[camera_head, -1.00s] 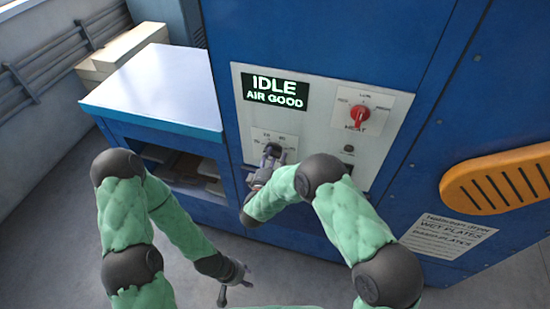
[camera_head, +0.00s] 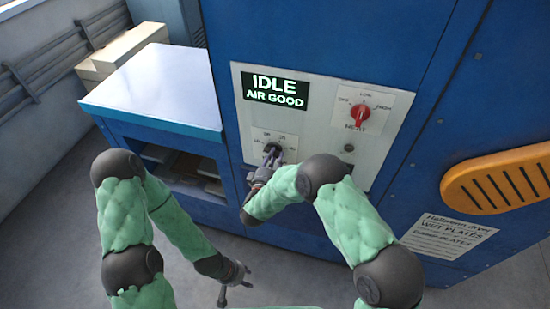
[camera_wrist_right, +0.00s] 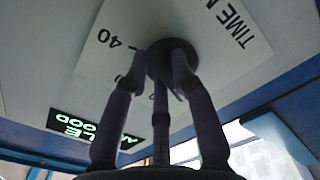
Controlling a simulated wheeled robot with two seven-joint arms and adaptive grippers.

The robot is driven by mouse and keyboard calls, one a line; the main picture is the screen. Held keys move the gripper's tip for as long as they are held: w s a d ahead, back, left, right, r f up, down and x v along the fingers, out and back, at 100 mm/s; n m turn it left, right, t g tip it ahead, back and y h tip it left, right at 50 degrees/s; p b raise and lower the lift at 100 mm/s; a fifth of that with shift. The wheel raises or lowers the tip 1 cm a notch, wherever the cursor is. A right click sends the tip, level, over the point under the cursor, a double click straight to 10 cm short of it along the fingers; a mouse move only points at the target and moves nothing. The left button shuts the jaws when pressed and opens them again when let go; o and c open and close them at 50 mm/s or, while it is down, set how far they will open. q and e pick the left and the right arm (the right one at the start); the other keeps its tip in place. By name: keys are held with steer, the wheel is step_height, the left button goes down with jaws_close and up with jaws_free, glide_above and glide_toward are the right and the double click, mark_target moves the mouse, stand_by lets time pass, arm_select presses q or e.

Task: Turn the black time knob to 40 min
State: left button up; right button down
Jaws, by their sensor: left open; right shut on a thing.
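The black time knob (camera_head: 273,148) sits on the white control panel below the display. It also shows in the right wrist view (camera_wrist_right: 158,62), between my fingers. My right gripper (camera_head: 272,156) is shut on the knob, with its fingers (camera_wrist_right: 163,66) around the knob's sides. A printed "40" (camera_wrist_right: 110,39) and its tick mark lie just left of the knob in the wrist view. The fingers hide part of the dial, and I cannot tell where the knob's pointer stands. My left gripper (camera_head: 234,286) is open and empty, low above the floor.
The display (camera_head: 275,91) reads "IDLE AIR GOOD". A red heat knob (camera_head: 360,114) is at the panel's upper right, with a small dark button (camera_head: 349,148) below it. A blue-edged bench (camera_head: 155,85) stands left of the blue machine. Floor at the lower left is clear.

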steer(key=a+m+b, duration=0.1)
steer(key=m+b, duration=0.6)
steer(key=m, duration=0.2)
steer(key=m+b, duration=0.7)
steer(key=m, duration=0.3)
steer(key=a+f+m+b, duration=0.1)
steer(key=m+b, duration=0.7)
steer(key=m, duration=0.2)
steer(key=shift+w+a+f, duration=0.1)
steer(key=shift+w+a, duration=0.25)
steer(key=c, duration=1)
jaws_free()
steer(key=shift+c, duration=0.2)
